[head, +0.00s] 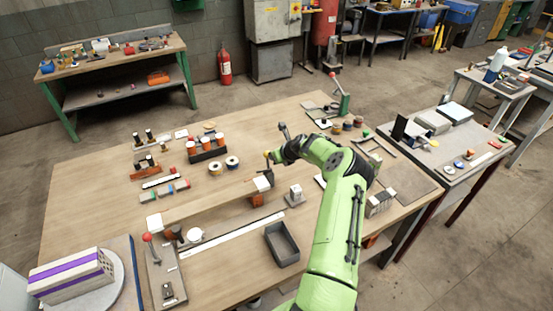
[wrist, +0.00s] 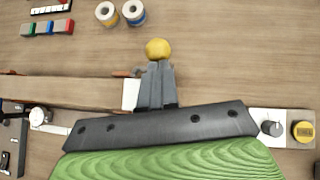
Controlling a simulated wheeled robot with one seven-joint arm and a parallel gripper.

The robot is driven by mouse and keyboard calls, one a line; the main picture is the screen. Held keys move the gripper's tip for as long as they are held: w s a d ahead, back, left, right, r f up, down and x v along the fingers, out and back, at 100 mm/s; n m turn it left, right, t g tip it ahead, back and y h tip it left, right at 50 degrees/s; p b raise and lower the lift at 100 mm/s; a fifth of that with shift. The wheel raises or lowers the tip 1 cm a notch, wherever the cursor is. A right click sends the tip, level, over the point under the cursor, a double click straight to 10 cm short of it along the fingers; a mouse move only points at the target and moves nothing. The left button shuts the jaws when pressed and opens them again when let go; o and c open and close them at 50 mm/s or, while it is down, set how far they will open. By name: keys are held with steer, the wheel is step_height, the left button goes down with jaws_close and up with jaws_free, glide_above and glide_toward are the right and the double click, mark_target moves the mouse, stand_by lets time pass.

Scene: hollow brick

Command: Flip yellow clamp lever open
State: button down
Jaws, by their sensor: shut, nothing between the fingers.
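The yellow ball knob of the clamp lever (head: 267,155) stands above a dark clamp body (head: 266,176) near the middle of the bench. The knob also shows in the wrist view (wrist: 158,48), just beyond my fingertips. My gripper (wrist: 156,66) is shut and empty, with its grey fingers pointing at the knob. I cannot tell whether they touch it. The lower lever and most of the clamp are hidden behind my fingers in the wrist view. In the head view my dark wrist is just right of the knob.
A long wooden board (wrist: 55,92) runs left from the clamp, with a white block (wrist: 130,95) at its end. Two red-knobbed levers stand at front left (head: 147,238) and back right (head: 333,75). Spools (head: 232,162), an orange-jar rack (head: 206,153) and a grey tray (head: 282,244) are nearby.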

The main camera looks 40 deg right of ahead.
steer(key=shift+w+d+r, duration=0.1)
steer(key=shift+w, duration=0.4)
stand_by(0.4)
